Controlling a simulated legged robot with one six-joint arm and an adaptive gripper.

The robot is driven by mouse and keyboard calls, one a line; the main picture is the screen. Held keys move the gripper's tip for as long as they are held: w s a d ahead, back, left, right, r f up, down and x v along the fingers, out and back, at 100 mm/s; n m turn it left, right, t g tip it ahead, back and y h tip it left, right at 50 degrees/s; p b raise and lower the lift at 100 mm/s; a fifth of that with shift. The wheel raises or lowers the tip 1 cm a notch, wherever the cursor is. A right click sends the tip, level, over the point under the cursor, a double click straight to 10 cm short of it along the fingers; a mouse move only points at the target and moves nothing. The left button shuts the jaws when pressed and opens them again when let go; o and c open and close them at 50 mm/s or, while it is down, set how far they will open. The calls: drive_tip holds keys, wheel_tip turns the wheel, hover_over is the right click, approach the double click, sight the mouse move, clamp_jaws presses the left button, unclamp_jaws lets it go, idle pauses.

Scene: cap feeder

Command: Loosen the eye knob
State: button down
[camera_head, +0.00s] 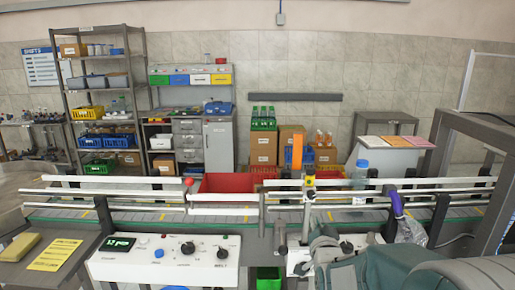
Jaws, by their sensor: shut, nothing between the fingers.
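The conveyor (120,216) runs across the view behind its rails. Near its middle stands a grey upright post (307,222) with a small yellow, black and red fitting (309,181) at its top. This may be the eye, but its knob is too small to tell apart. A round red knob (188,182) stands at the left end of the white middle rail section. Grey-green rounded parts at the bottom right look like my own arm. They cover part of the right-hand control box. I cannot make out gripper fingers, and nothing of mine visibly touches the post.
A white control panel (171,262) stands at the front left, beside a yellow sheet (55,254). A clear bottle (361,173) stands at the conveyor. A purple object (397,204) and grey frame (476,150) crowd the right. A red bin (230,183) is behind the rails.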

drive_tip(key=w, duration=0.7)
drive_tip(key=shift+r, duration=0.6)
idle(1.0)
drive_tip(key=shift+a+r, duration=0.4)
drive_tip(key=shift+a, duration=0.3)
idle(0.3)
approach(304, 195)
drive_tip(key=shift+w+a+f, duration=0.3)
idle(0.6)
